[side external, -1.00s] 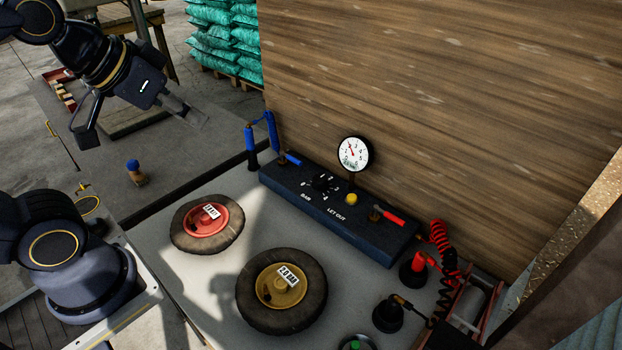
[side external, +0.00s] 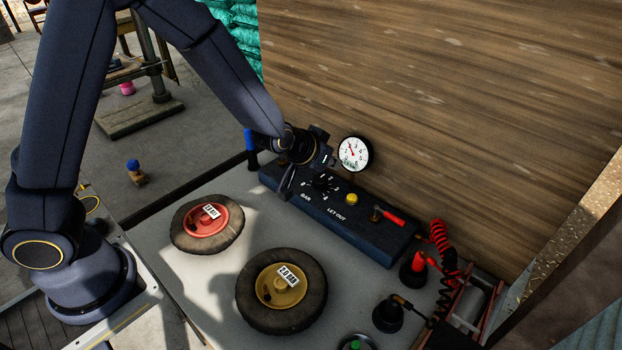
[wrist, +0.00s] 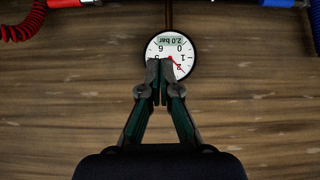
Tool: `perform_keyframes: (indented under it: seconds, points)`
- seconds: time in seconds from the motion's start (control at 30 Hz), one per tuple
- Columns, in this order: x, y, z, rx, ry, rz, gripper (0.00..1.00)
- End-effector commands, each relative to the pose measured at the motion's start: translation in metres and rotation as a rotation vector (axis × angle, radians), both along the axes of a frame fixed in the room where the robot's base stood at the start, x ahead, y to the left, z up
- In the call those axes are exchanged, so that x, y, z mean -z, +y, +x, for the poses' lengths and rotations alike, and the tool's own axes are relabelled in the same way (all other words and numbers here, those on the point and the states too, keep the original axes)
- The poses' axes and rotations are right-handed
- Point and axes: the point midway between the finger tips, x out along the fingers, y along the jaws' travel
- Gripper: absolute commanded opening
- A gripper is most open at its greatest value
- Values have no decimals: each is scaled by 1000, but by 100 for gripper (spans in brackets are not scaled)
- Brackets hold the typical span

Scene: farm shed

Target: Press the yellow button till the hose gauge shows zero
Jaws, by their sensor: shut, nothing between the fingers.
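The yellow button (side external: 351,199) sits on top of the dark control box (side external: 300,198), beside the "LET OUT" lettering. It looks uncovered. The round white gauge (side external: 353,153) stands behind the box. In the wrist view the gauge (wrist: 178,48) is upside down, its label reads 2.0 bar and its red needle points near 2. My gripper (side external: 328,158) is above the box's left part, left of the gauge and up and left of the button, apart from the button. In the wrist view its fingers (wrist: 165,66) are together and empty, covering part of the dial.
A dial knob (side external: 322,182) is on the box below my gripper. A red-handled fitting (side external: 388,217) and coiled red hose (side external: 441,243) are to the right. A red-hubbed wheel (side external: 183,232) and a yellow-hubbed wheel (side external: 313,308) lie on the bench. A wooden wall (side external: 460,110) stands behind.

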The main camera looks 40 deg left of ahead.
Motion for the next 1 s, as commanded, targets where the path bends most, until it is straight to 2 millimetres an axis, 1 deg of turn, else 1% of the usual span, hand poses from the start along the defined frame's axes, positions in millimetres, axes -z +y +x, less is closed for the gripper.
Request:
perform_keyframes:
  seconds: [0.03,0.1,0.2,0.43,0.57,0.67,0.73,1.0]
  points:
    - [10,-3,-3,11,19,10,0]
    - [17,-8,-6,22,33,17,0]
    - [17,-12,-7,30,34,18,0]
    - [17,-11,-7,30,34,17,0]
    - [21,-11,-4,29,35,18,0]
    - [30,-10,5,28,36,18,0]
    - [39,-10,13,27,37,17,0]
    - [80,-10,55,28,36,18,0]
